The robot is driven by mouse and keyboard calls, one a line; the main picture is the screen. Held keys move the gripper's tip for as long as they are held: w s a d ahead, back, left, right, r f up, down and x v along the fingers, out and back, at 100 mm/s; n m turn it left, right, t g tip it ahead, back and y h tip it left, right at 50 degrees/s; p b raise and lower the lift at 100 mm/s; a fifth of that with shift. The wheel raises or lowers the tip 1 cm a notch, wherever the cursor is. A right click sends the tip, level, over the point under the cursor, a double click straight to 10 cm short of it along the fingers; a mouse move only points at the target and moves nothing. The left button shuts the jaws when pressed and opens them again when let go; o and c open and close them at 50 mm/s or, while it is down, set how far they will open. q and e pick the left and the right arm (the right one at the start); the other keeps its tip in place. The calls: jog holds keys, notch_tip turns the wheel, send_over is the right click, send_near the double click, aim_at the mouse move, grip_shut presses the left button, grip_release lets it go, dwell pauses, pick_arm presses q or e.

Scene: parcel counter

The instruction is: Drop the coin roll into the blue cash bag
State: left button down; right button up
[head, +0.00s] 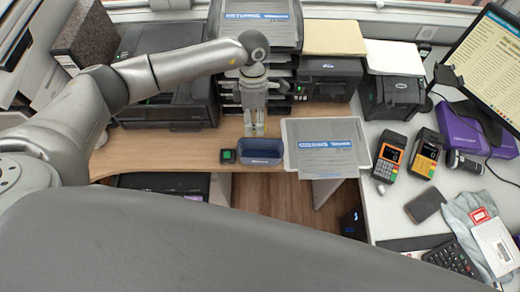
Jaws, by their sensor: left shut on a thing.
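The blue cash bag (261,151) stands open at the front edge of the wooden counter, in the middle of the view. My left gripper (254,128) points down just behind and above the bag, slightly left of its middle. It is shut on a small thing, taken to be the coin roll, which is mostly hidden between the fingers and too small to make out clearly. My right gripper is not in view.
A small black box with a green top (228,156) sits just left of the bag. Black letter trays (282,95) and a printer (168,95) stand behind. Card terminals (390,157) are further right.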

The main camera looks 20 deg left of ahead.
pick_arm(q)
jog(key=shift+f, duration=0.5)
notch_tip(320, 180, down, 4)
jog(key=b, duration=0.3)
jog(key=shift+f, duration=0.25)
jog(key=c, duration=1.4)
grip_release()
jog(key=shift+o, duration=1.4)
jog(key=shift+s, duration=0.1)
